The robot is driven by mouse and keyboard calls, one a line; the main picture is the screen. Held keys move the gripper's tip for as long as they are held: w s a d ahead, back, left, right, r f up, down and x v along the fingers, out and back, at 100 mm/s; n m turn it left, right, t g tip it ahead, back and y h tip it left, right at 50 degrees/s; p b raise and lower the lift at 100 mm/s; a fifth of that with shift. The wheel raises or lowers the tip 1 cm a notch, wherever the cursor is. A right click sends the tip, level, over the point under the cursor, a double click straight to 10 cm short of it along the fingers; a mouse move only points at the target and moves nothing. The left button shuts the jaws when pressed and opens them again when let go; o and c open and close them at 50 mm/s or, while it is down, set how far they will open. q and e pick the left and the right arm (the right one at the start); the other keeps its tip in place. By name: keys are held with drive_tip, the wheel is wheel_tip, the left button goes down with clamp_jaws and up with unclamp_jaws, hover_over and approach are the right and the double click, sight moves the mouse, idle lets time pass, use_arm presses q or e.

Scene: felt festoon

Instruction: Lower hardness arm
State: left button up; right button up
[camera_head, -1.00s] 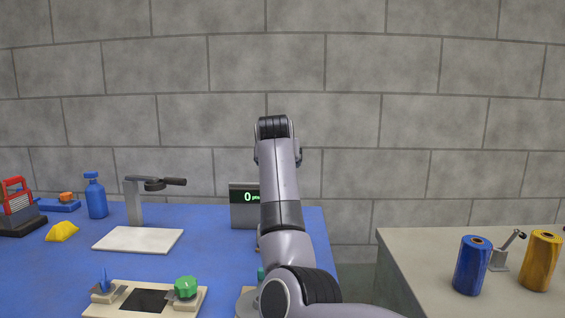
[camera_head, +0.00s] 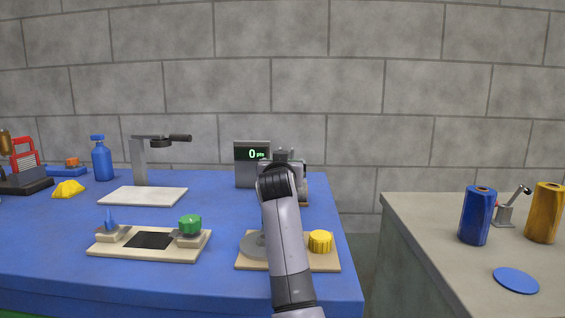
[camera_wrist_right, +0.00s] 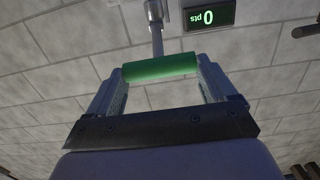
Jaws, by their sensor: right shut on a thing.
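My right gripper (camera_wrist_right: 163,90) is shut on a green cylindrical handle (camera_wrist_right: 160,67) in the right wrist view. The handle lies across between the two fingers. A grey rod (camera_wrist_right: 157,38) stands just beyond it, joined to a grey fitting. In the head view my right arm reaches in from the bottom centre to a grey device in front of the display box (camera_head: 243,168). The forearm and wrist hide the handle and most of that device. The display reads 0 pts; it also shows upside down in the right wrist view (camera_wrist_right: 209,16). My left gripper is not in view.
Boards with a green knob (camera_head: 190,224) and a yellow knob (camera_head: 320,241) lie in front on the blue table. The grey counter (camera_head: 425,235) at right holds blue and yellow rolls.

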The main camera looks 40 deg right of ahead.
drive_tip(key=shift+a+f, duration=0.1)
drive_tip(key=shift+f, duration=0.65)
drive_tip(key=o, duration=1.3)
drive_tip(key=shift+r, duration=0.1)
drive_tip(key=shift+s, duration=0.1)
drive_tip(key=shift+v, duration=3.5)
